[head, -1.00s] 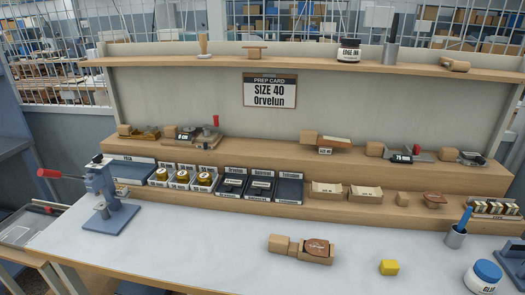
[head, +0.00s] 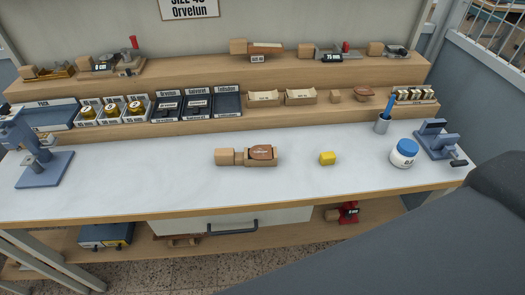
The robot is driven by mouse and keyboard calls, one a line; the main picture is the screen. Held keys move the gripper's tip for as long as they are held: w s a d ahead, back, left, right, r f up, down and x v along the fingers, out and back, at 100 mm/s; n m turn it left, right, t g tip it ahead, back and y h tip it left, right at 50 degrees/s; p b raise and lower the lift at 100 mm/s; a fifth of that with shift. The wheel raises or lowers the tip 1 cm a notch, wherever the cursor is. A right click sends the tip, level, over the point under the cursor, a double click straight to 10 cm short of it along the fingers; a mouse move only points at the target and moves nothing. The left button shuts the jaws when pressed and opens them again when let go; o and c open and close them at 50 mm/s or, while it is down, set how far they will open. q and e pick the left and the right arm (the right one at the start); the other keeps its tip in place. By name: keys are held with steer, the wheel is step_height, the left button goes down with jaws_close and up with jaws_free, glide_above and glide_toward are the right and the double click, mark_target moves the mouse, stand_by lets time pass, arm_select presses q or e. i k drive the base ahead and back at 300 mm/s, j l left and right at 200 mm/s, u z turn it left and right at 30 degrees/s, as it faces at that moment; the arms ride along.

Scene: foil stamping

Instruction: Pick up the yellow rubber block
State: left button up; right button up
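The yellow rubber block (head: 327,158) lies on the pale workbench top (head: 290,190), right of centre and apart from other things. To its left is a wooden holder (head: 228,157) with a brown leather piece (head: 262,152) on it. To its right stands a white jar with a blue lid (head: 404,153). Neither of my grippers shows in the head view. A large dark grey shape, which seems to be part of my own body, covers the lower right corner.
A blue-grey press (head: 38,158) stands at the bench's left end. A cup with a blue tool (head: 382,124) and a blue-grey device (head: 436,139) stand at the right. Stepped wooden shelves (head: 210,75) with trays run behind. The bench top around the block is clear.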

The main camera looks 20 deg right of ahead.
mark_target(327, 159)
steer(key=z, duration=1.3)
